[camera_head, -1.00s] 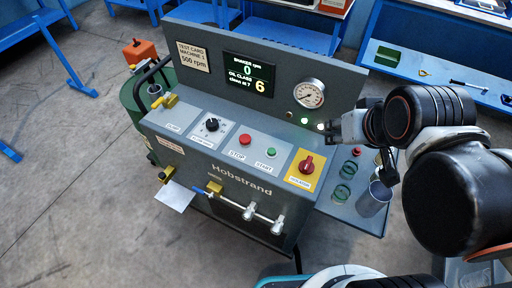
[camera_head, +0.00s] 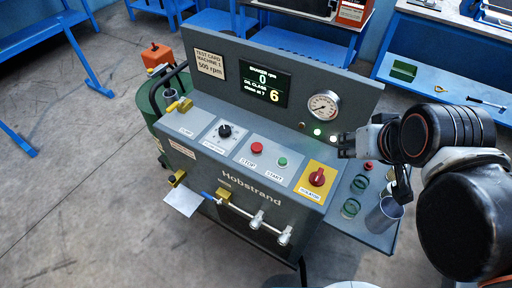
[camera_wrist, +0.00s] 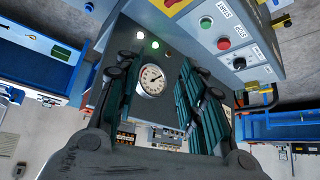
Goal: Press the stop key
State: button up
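The stop key is a red round button (camera_head: 256,147) labelled STOP on the sloping panel of the grey Hobstrand machine (camera_head: 240,183). It sits left of the green START button (camera_head: 282,161). In the wrist view the red button (camera_wrist: 223,43) and green button (camera_wrist: 206,22) show at upper right, beyond the right finger. The display (camera_head: 258,80) reads 0 rpm and oil class 6, "close at 7". My gripper (camera_head: 345,145) is above the panel's right end, well right of the stop key and apart from it. In the wrist view its fingers (camera_wrist: 160,100) are spread, with nothing between them.
A red rotary switch (camera_head: 317,177) on a yellow plate lies between my gripper and the buttons. A black knob (camera_head: 225,130) is left of the stop key. A gauge (camera_head: 323,105) stands on the upright panel behind. A metal cup (camera_head: 383,215) stands on the side shelf.

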aim_at(257, 147)
jog(key=k+j, duration=0.1)
jog(key=j, duration=0.5)
jog(key=k+j+u, duration=0.1)
jog(key=j, duration=0.5)
jog(key=k+j, duration=0.15)
jog(key=j, duration=0.45)
jog(key=k+l+u, duration=0.2)
jog(key=i+j+z, duration=0.15)
